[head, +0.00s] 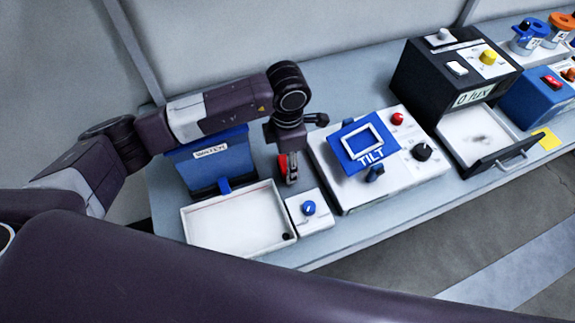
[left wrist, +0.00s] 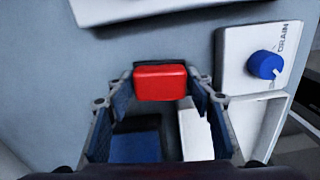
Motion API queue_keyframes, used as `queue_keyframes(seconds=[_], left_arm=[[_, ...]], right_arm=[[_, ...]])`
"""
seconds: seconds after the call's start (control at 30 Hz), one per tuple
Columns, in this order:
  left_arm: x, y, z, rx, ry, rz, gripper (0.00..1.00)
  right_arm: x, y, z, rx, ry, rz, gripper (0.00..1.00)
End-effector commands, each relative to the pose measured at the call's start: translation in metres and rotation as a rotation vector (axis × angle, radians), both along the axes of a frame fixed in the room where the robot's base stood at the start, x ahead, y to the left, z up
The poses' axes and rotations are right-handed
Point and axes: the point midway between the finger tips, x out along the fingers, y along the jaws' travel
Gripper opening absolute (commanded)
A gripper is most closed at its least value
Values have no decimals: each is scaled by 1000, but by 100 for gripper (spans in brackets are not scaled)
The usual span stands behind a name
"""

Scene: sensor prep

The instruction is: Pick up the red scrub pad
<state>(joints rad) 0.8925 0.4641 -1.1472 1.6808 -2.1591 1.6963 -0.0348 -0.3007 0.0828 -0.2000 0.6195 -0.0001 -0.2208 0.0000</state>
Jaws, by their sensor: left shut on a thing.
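The red scrub pad (left wrist: 160,82) is a small bright red block with a dark edge. In the left wrist view it sits between the fingertips of my left gripper (left wrist: 161,84), which is shut on it. In the head view the pad (head: 282,164) shows as a red patch at the fingers of my left gripper (head: 288,168), which points down between the blue water tank and the tilt unit. Whether the pad touches the table cannot be told. My right gripper is not in view.
A white tray (head: 204,244) and a drain box with a blue knob (head: 308,208) stand just in front. The blue water tank (head: 188,172) is left, the tilt unit (head: 340,198) right. A black lux box (head: 425,84) stands farther right.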

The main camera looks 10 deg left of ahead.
Motion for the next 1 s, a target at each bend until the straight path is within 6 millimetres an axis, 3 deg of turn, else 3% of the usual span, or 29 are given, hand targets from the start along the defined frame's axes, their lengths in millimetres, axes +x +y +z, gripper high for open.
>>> queue_keyframes(seconds=[0.17,0.5,0.7,1.0], left_arm=[[2,0,31,-2,-7,-1,25],[1,-1,118,-2,-8,-2,25],[0,0,160,0,-6,-2,25],[0,0,183,0,-1,-1,25]], right_arm=[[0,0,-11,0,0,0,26],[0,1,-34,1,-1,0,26],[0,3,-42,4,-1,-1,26],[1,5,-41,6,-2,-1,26]])
